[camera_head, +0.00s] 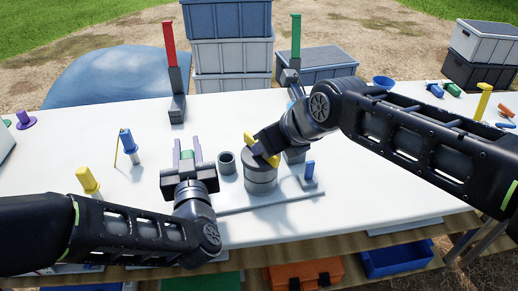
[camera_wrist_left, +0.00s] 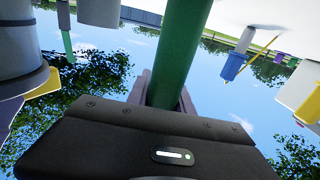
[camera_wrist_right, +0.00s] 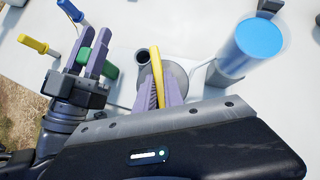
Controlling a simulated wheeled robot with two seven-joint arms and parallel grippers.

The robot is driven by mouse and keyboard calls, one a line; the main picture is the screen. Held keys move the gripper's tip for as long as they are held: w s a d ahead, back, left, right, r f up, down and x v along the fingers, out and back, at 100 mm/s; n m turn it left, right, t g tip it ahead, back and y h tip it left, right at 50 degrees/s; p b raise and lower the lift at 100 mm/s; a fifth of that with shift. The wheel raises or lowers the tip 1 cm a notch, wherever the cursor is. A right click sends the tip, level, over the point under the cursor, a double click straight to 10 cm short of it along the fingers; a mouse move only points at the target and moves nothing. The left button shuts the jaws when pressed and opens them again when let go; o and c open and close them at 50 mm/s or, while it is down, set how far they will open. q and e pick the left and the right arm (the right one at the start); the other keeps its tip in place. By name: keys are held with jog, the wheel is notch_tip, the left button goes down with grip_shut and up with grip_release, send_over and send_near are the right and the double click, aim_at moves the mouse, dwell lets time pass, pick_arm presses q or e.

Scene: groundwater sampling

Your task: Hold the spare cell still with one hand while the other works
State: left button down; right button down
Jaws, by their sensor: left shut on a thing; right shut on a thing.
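A grey round cell (camera_head: 260,178) stands upright on a grey plate (camera_head: 230,209). A yellow bar (camera_head: 249,141) lies at its top; it also shows in the right wrist view (camera_wrist_right: 156,68). My right gripper (camera_head: 264,152) comes from above and is shut on the yellow bar. My left gripper (camera_head: 188,158) is shut on a green cylinder (camera_wrist_left: 180,50), left of the cell and apart from it. The green cylinder also shows between its purple fingers in the right wrist view (camera_wrist_right: 84,58). I cannot tell which thing is the spare cell.
A small dark cup (camera_head: 227,163) stands between my grippers. Blue-handled (camera_head: 127,142) and yellow-handled (camera_head: 88,180) tools are at left. Red (camera_head: 169,45) and green (camera_head: 296,36) uprights stand behind. The white table's front middle-right is clear.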

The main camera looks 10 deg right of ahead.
jog(key=shift+a+m, duration=0.1)
jog(key=shift+m, duration=0.2)
jog(key=shift+r, duration=0.1)
pick_arm(q)
jog(key=shift+a+f, duration=0.1)
pick_arm(e)
jog(key=shift+d+r+m+t+h, duration=0.25)
jog(key=shift+m+t+h, duration=0.05)
jog(key=shift+m+h, duration=0.2)
jog(key=shift+a+f+m, duration=0.15)
jog(key=shift+f+m, duration=0.15)
jog(key=shift+a+m+h, duration=0.1)
jog(key=shift+m+h, duration=0.7)
jog(key=shift+a+m+h, duration=0.2)
jog(key=shift+m+h, duration=0.4)
jog(key=shift+m, duration=0.4)
jog(key=shift+f, duration=0.1)
pick_arm(q)
jog(key=shift+d, duration=0.2)
pick_arm(e)
jog(key=shift+s, duration=0.1)
